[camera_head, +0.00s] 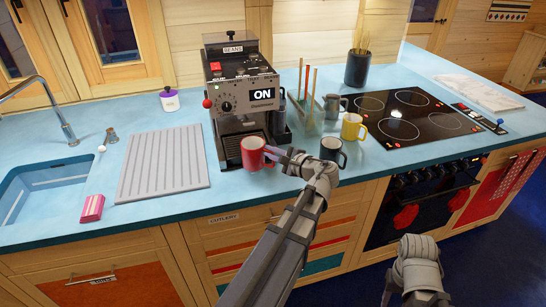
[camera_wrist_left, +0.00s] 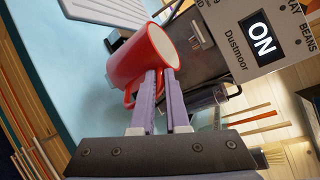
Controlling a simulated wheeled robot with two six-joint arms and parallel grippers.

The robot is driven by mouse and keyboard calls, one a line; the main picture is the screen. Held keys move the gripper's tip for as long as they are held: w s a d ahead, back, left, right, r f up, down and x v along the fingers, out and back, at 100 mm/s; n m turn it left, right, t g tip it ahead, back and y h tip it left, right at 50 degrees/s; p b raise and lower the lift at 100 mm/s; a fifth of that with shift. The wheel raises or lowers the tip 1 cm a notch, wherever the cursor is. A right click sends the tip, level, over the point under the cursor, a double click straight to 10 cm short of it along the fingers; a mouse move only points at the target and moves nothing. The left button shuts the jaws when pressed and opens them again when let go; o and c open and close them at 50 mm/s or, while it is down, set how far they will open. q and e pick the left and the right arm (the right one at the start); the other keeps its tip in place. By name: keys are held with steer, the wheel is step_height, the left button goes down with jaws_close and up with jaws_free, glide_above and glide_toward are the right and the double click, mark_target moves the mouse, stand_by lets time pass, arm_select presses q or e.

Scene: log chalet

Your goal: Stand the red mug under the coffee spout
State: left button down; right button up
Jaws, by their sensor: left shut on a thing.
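The red mug (camera_head: 252,155) is held upright at the front of the coffee machine (camera_head: 240,95), whose panel reads ON. My left gripper (camera_head: 275,154) is to the right of the mug, shut on its handle. In the left wrist view the red mug (camera_wrist_left: 138,55) shows its pale inside, and the purple fingers of my left gripper (camera_wrist_left: 160,85) close around the handle. The mug is in front of the machine's dark lower bay; I cannot tell whether it touches the tray or counter. The spout is not clear to see. My right gripper is out of view.
A dark mug (camera_head: 332,150), a yellow mug (camera_head: 353,127) and a grey mug (camera_head: 334,105) stand to the right, near a clear holder with sticks (camera_head: 310,115). The cooktop (camera_head: 405,115) lies beyond. A ribbed drainboard (camera_head: 163,165) and sink (camera_head: 45,190) are left.

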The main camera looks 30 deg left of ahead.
arm_select(q)
steer(key=shift+w+a+f, duration=0.1)
steer(key=shift+w+a, duration=1.35)
steer(key=shift+a, duration=0.25)
steer(key=shift+w+a, duration=1.45)
steer(key=shift+a, duration=0.3)
steer(key=shift+w+a+f, duration=0.1)
steer(key=shift+w+a, duration=1.35)
steer(key=shift+a, duration=0.25)
steer(key=shift+f+b, duration=0.2)
steer(key=shift+b, duration=0.25)
steer(key=c, duration=0.8)
jaws_free()
steer(key=shift+c, duration=0.2)
steer(key=shift+s+d, duration=0.1)
steer(key=f+v, duration=0.1)
steer(key=v, duration=0.7)
steer(key=shift+d+f, duration=0.3)
steer(key=shift+d, duration=0.15)
